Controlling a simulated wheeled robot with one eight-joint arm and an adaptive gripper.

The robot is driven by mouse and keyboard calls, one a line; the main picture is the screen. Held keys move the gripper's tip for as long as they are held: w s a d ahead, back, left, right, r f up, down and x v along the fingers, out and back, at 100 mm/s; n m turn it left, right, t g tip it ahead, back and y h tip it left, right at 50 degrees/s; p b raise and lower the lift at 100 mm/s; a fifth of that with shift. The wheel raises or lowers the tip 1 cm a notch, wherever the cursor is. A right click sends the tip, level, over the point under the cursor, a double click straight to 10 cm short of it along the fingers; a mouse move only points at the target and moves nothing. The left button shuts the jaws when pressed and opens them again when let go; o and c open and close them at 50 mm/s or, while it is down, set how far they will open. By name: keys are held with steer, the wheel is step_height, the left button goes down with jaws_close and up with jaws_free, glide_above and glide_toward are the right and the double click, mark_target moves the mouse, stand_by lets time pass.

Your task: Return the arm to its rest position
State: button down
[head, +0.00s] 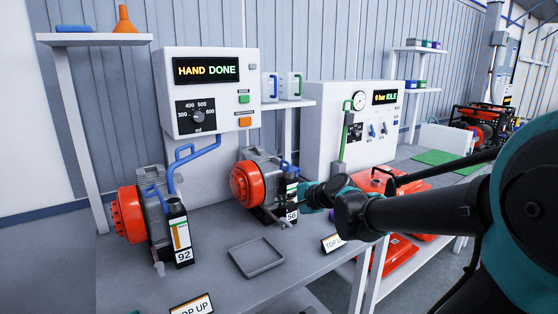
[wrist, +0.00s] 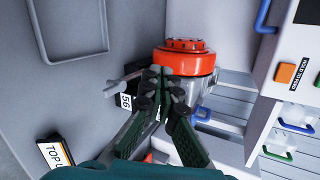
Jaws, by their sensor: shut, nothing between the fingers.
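My gripper (wrist: 160,74) is shut and empty in the wrist view, its two dark fingers meeting at the tips. The fingertips overlap the view of a grey machine with a red-orange round cap (wrist: 186,60) and partly cover its label; I cannot tell whether they touch it. In the head view my arm reaches in from the right, with the gripper (head: 310,193) beside the right-hand red-capped machine (head: 245,184), near its label. My arm hides part of the bench behind it.
Another red-capped machine (head: 128,215) labelled 92 stands on the left of the grey bench. An empty grey tray (head: 257,270) lies in front. A dispenser panel (head: 207,128) reading "HAND DONE" stands behind. Red cans (head: 398,250) sit at the right, below a green mat (head: 437,157).

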steer(key=s+d+f+n+g+h, duration=0.5)
steer(key=s+d+f+n+h, duration=0.3)
steer(key=s+d+f, duration=1)
step_height(320, 180, down, 3)
steer(key=n, duration=0.4)
steer(key=shift+s+d, duration=0.15)
steer(key=shift+s, duration=0.1)
